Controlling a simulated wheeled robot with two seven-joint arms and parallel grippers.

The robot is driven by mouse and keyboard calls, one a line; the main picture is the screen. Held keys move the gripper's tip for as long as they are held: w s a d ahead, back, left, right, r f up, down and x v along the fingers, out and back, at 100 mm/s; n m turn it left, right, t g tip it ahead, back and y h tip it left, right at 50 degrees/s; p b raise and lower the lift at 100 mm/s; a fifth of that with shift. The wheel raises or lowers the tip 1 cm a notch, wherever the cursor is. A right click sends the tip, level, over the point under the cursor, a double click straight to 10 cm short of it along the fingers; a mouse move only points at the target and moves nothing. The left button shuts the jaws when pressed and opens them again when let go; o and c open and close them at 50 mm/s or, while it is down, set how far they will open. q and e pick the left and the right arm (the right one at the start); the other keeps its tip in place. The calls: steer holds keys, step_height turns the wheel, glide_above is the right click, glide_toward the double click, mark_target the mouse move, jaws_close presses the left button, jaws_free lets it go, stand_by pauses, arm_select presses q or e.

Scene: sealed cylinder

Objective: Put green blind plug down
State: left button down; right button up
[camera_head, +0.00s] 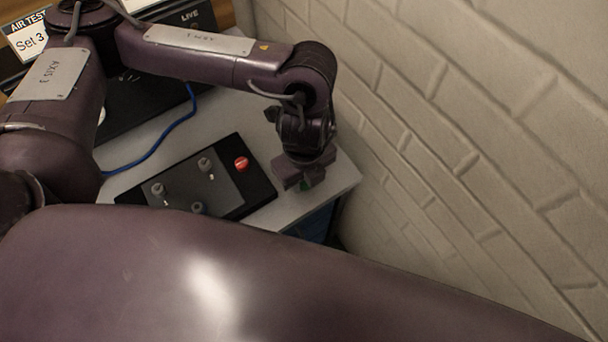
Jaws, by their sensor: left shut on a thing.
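My left gripper (302,180) hangs at the right end of the grey table (333,183), pointing down. The rest of the plug is hidden by the jaws. I cannot tell whether the plug touches the table. My right gripper is not in view.
A black panel (262,190) with several grey knob-like parts and a red round part (241,163) lies left of the gripper. A blue cable (160,144) runs behind it. A brick wall (440,150) rises close on the right. An "AIR TEST" sign (30,40) stands back left.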

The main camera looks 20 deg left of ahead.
arm_select(q)
steer(key=shift+f, duration=0.5)
steer(key=c, duration=1.1)
jaws_free()
step_height(320, 180, up, 13)
steer(key=shift+r, duration=0.15)
